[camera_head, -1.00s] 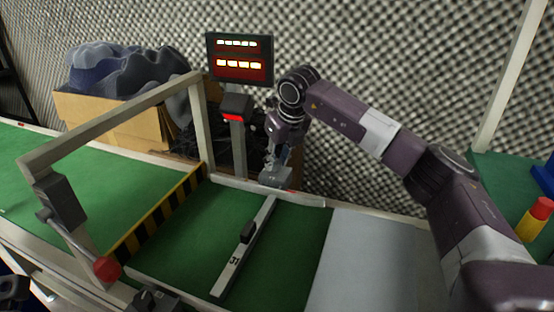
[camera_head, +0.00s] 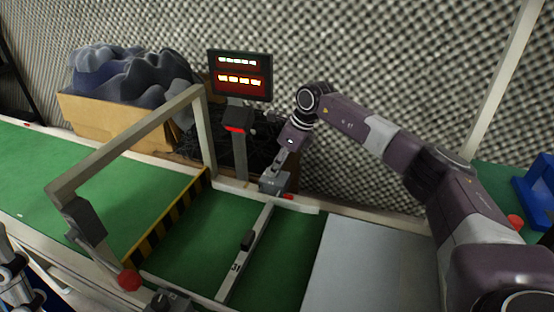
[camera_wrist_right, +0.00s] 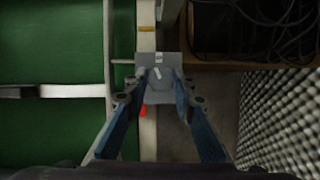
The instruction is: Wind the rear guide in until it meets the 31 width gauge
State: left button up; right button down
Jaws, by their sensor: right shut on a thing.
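The rear guide (camera_head: 304,208) is a pale rail along the belt's far edge; in the wrist view it is an upright pale bar (camera_wrist_right: 109,40). A short rod joins it to a grey block. The 31 width gauge (camera_head: 228,283), a white bar with a black grip, lies across the green belt. My left arm shows partly at the lower left edge, fingers unclear.
A pale frame with a red knob (camera_head: 129,280) and a striped bar (camera_head: 165,228) stands left of the gauge. A lit display (camera_head: 240,75) stands behind. A cardboard box (camera_head: 110,125) is at the back left. A grey plate (camera_head: 365,265) lies right.

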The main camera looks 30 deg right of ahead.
jog(key=shift+n+g+y+p, duration=0.3)
jog(key=shift+n+p, duration=0.35)
jog(key=shift+n, duration=0.35)
pick_arm(q)
jog(key=w+d+f+g+y, duration=0.1)
jog(key=w+f+g+y, duration=0.1)
jog(key=w+f+g, duration=0.3)
jog(key=shift+w+d, duration=0.35)
jog(key=shift+w, duration=1.4)
pick_arm(e)
jog(key=shift+d, duration=0.1)
jog(key=c, duration=1.6)
grip_release()
pick_arm(q)
jog(key=shift+h, duration=0.3)
pick_arm(e)
jog(key=shift+r, duration=0.1)
jog(key=v, duration=0.7)
jog(key=shift+d+r, duration=0.1)
